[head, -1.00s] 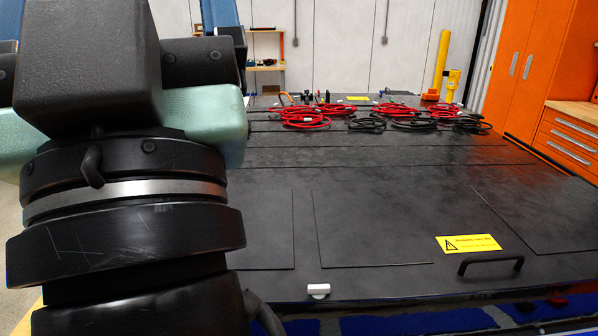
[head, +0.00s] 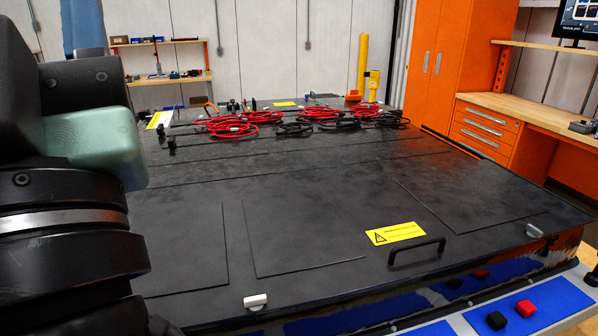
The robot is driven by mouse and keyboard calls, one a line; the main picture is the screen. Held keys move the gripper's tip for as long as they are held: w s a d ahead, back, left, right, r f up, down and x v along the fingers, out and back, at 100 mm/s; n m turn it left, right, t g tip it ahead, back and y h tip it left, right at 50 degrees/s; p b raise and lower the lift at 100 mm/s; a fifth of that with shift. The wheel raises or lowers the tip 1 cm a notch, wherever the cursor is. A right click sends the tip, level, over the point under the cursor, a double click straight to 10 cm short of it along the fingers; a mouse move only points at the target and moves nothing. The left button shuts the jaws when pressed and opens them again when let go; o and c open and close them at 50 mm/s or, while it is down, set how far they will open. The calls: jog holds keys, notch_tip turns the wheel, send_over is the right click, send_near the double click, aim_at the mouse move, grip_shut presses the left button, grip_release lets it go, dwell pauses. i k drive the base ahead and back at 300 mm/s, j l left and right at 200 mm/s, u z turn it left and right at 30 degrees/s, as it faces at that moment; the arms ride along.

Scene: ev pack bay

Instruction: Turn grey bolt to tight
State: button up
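I cannot pick out a grey bolt in the head view. The large black battery pack lid (head: 330,215) fills the middle, with a black handle (head: 417,251) near its front right edge. A small whitish piece (head: 256,301) sits at the lid's front edge, and a similar grey one (head: 534,230) sits at the right corner. Neither is clear enough to call a bolt. My arm fills the left side and hides that part of the lid. My gripper's fingertips do not show.
Coiled red cables (head: 233,127) and black cables (head: 293,129) lie across the lid's far part. A yellow warning label (head: 396,233) is beside the handle. A blue mat (head: 560,297) holds red and black blocks at the front right. An orange cabinet (head: 455,75) and wooden bench (head: 545,112) stand right.

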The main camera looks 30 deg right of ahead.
aim_at(533, 233)
jog(key=l+z, duration=0.1)
jog(key=z, duration=0.8)
jog(key=l+z, duration=0.1)
jog(key=z, duration=0.35)
jog(key=i+l+z, duration=0.1)
jog(key=i+l, duration=0.95)
jog(key=l, duration=0.1)
